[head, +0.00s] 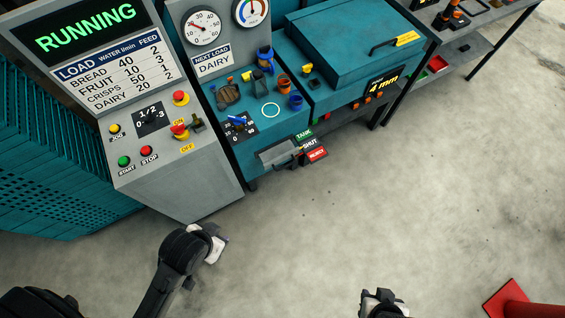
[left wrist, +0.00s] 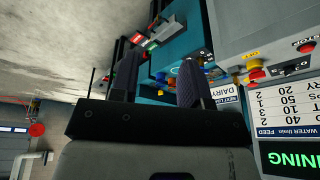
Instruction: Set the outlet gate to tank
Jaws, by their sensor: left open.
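The outlet gate's label plates stand at the front of the teal machine: green TANK (head: 304,134), black SHUT (head: 310,144) and red REJECT (head: 316,154). Which label the handle points at is too small to tell. In the left wrist view the plates (left wrist: 165,31) show beyond the fingers. My left gripper (head: 216,244) is open and empty, apart from the gate; its fingers show in the left wrist view (left wrist: 158,82). My right gripper (head: 382,300) is at the bottom edge, finger gap unclear.
A grey control cabinet (head: 175,165) with a RUNNING screen, buttons and red stops stands left of the outlet. A teal lidded box (head: 350,45) is behind. A red base (head: 510,300) is at lower right. The concrete floor (head: 400,200) in front is clear.

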